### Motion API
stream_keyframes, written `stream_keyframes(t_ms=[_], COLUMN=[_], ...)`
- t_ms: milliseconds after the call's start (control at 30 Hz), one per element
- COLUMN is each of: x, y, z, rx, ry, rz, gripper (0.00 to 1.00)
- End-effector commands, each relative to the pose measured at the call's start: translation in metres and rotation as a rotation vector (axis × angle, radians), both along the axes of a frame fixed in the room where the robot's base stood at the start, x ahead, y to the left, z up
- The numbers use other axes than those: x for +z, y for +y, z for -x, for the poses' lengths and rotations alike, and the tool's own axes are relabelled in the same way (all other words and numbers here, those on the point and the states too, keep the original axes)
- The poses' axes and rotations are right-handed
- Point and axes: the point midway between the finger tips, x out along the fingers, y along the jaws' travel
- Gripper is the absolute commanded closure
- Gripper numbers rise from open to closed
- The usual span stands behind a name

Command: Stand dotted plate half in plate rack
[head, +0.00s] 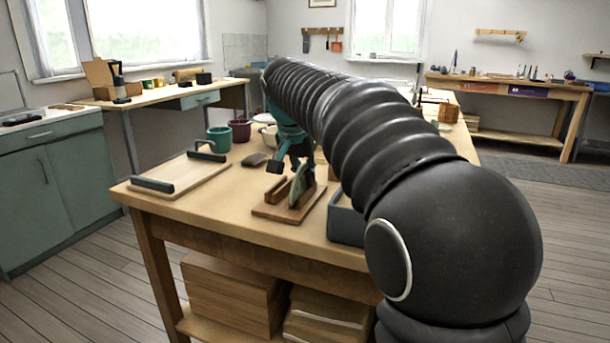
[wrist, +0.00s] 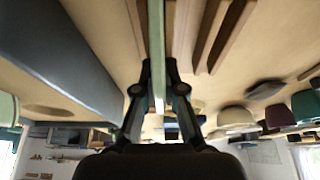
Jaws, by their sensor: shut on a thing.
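The dotted plate half (head: 298,186) is pale green and stands upright, edge-on, below my gripper (head: 287,158). In the wrist view my gripper (wrist: 159,72) is shut on the plate half (wrist: 158,32), with one finger on each side. The wooden plate rack (head: 266,210) sits near the table's front edge. In the head view the plate half overlaps the right part of the rack. In the wrist view rack bars (wrist: 208,32) show just beside the plate half. Whether its lower edge touches the rack is hidden.
A grey bin (head: 346,224) stands right of the rack and close beside the plate half in the wrist view (wrist: 62,62). A board with dark handles (head: 185,176) lies left. Teal (head: 219,139) and maroon (head: 240,130) pots stand behind, near a dark flat object (head: 254,160).

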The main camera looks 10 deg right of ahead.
Motion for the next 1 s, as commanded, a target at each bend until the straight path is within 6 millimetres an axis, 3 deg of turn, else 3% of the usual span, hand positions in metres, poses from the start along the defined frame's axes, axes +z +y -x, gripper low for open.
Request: stream_keyframes(t_ms=[467, 600, 833, 867, 967, 1000], x=[-0.002, -0.0024, -0.002, -0.0021, -0.0018, -0.0018], y=[0.0001, 0.0, 0.0001, 0.0001, 0.0001, 0.0001], z=[0.0001, 0.0002, 0.0001, 0.0002, 0.0001, 0.0001], rx=[-0.001, 0.0, -0.001, 0.0, 0.0, 0.0], ry=[0.004, 0.004, 0.003, 0.004, 0.002, 0.002], rz=[0.0, 0.0, 0.0, 0.0, 0.0, 0.0], gripper=[1.0, 0.64, 0.62, 0.59, 0.37, 0.37])
